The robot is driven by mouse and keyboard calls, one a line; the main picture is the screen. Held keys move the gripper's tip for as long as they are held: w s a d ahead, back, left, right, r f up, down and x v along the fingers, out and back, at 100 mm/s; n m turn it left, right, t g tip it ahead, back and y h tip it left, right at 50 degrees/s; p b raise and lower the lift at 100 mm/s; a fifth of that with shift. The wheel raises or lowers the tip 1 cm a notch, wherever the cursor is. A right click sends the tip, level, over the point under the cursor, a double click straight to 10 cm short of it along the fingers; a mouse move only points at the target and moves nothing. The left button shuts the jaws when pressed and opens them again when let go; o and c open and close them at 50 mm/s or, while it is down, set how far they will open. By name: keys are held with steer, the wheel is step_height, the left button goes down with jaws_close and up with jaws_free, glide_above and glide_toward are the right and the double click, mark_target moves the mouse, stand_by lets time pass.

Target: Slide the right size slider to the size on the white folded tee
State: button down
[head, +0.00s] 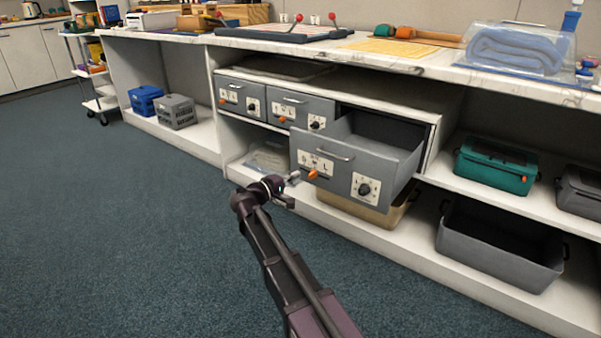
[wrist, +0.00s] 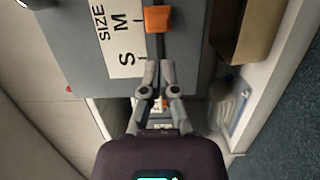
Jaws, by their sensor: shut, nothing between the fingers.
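The right size slider has an orange knob (head: 312,174), on the front of the pulled-out right drawer (head: 400,166). In the wrist view the orange knob (wrist: 158,19) sits in a dark slot, level with the M on the white size plate (wrist: 122,45). The S is nearer my gripper; the L is outside that view. My gripper (head: 296,179) is shut and empty. In the wrist view its fingertips (wrist: 160,64) are on the S side of the knob, with a gap between. I cannot make out a white folded tee.
Two closed grey drawers (head: 241,97) with similar sliders stand to the left. A black dial (head: 364,188) is on the open drawer's front. A blue folded cloth (head: 515,50) lies under clear plastic on the counter. Bins fill the lower shelf; the carpet in front is clear.

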steer(key=s+d+v, duration=0.1)
steer(key=v, duration=0.6)
steer(key=shift+s+a, duration=0.25)
steer(key=shift+s, duration=0.15)
steer(key=s+d+f+m+g+y+p, duration=0.1)
steer(key=s+d+m+g+y+p, duration=0.2)
steer(key=s+d+g+p, duration=0.5)
steer(key=s+d+f+m+g+y+p, duration=0.1)
steer(key=s+d+m+y+p, duration=0.25)
steer(key=d, duration=0.85)
steer(key=s+d+r+m+g+y+p, duration=0.2)
steer(key=s+r+g+y+p, duration=0.15)
steer(key=s+y+p, duration=0.45)
step_height(320, 180, up, 38)
steer(key=p, duration=3.8)
steer(key=shift+s+t+h+p, duration=0.3)
steer(key=shift+s+t+h, duration=0.05)
steer(key=shift+s+t, duration=0.1)
steer(key=shift+d+f+n, duration=0.1)
steer(key=shift+d+n, duration=0.05)
steer(key=shift+n, duration=0.1)
